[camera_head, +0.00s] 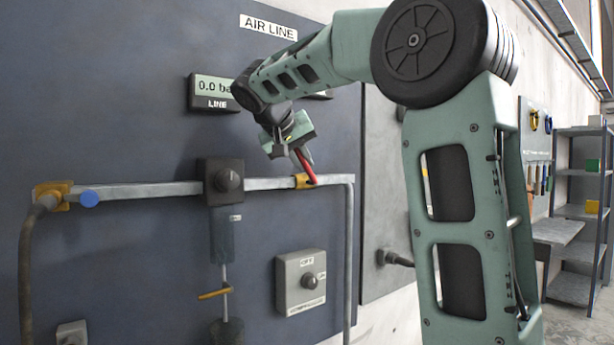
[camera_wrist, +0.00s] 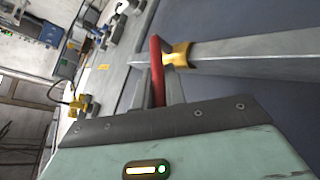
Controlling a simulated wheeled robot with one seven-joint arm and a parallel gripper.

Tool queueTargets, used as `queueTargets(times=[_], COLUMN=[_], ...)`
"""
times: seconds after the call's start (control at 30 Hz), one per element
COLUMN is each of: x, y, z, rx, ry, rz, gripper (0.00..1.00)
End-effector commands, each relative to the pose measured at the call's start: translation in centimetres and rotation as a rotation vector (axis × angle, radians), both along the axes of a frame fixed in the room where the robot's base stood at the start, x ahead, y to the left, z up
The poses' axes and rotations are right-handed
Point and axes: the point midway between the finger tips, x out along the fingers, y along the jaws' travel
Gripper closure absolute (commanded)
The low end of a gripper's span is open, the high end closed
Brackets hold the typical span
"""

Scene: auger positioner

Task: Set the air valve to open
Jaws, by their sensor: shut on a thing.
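The air valve has a brass body (camera_head: 303,181) on the grey horizontal pipe, below and right of the "AIR LINE" sign. Its red handle (camera_head: 306,168) rises from the pipe, tilted up and left, crosswise to the pipe. My gripper (camera_head: 301,154) is above the pipe, shut on the handle's upper part. In the wrist view the red handle (camera_wrist: 157,72) stands between my two fingers, with the brass body (camera_wrist: 180,56) just beyond their tips. The line display (camera_head: 213,90) reads "0.0 ba", its end hidden by my arm.
A black regulator (camera_head: 223,181) sits on the pipe left of the valve, with a yellow lever (camera_head: 214,294) below. A grey switch box (camera_head: 301,283) is lower right. Shelves (camera_head: 581,215) stand far right.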

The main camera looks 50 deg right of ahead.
Motion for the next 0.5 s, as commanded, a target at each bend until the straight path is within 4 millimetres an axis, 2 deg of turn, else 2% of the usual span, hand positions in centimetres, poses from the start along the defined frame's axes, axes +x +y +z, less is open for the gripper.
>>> queueTargets(times=[0.03,0.5], x=[0.16,0.27], y=[0.31,1.01], z=[-0.79,-0.80], rx=[-0.031,-0.183], ry=[0.004,0.043], rz=[0.004,0.001], gripper=[1.00,1.00])
